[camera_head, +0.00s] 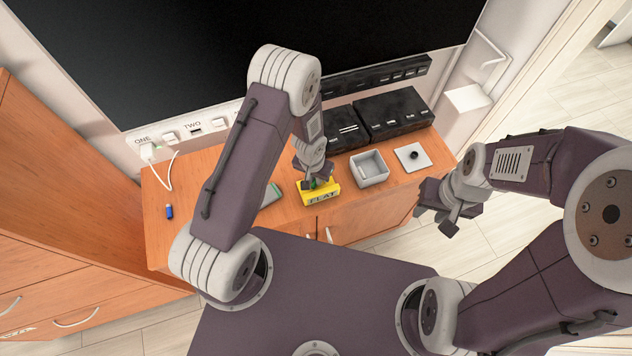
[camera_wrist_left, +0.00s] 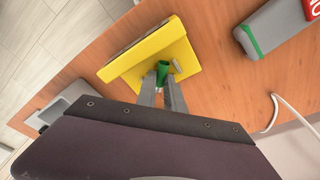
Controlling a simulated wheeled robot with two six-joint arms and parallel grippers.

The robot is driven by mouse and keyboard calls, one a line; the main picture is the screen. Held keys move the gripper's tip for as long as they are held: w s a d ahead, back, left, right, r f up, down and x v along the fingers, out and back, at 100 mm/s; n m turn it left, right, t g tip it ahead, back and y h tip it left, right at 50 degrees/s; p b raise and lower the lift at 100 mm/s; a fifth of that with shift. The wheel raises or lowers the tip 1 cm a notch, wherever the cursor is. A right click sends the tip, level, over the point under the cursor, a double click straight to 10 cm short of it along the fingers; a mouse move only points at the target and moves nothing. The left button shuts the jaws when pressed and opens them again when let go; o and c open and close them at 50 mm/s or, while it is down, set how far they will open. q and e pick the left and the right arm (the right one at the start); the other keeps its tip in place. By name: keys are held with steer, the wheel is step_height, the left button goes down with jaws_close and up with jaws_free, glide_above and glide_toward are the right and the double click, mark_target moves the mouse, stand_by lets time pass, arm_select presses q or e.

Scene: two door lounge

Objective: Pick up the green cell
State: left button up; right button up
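The green cell (camera_wrist_left: 162,71) shows in the left wrist view at the yellow block, between the tips of my left gripper. It also shows as a small green patch in the head view (camera_head: 313,183), mostly hidden by the gripper. The yellow block (camera_head: 320,196), marked FLAT, sits on the wooden cabinet top. My left gripper (camera_wrist_left: 161,86) has one finger on each side of the cell; whether they press on it is not clear. The same gripper points down over the block in the head view (camera_head: 314,177). My right gripper (camera_head: 437,212) is open and empty, off the cabinet's right end.
A grey open box (camera_head: 369,168) and a white plate with a black knob (camera_head: 412,157) stand right of the block. Black units (camera_head: 395,113) stand behind. A grey-green device (camera_wrist_left: 270,30) lies left of the block. A blue cell (camera_head: 169,212) and white cable (camera_head: 161,177) are further left.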

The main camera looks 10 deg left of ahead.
arm_select(q)
steer(key=shift+s+r, duration=0.1)
steer(key=shift+s, duration=0.05)
jaws_close()
steer(key=shift+r, duration=0.15)
step_height(320, 180, up, 4)
steer(key=p, duration=0.4)
steer(key=s+d+r+b, duration=0.2)
steer(key=d+r, duration=0.4)
steer(key=d, duration=0.5)
steer(key=shift+s+d+r+b, duration=0.2)
steer(key=shift+r+b, duration=0.1)
steer(key=shift+b, duration=0.4)
steer(key=shift+w, duration=0.1)
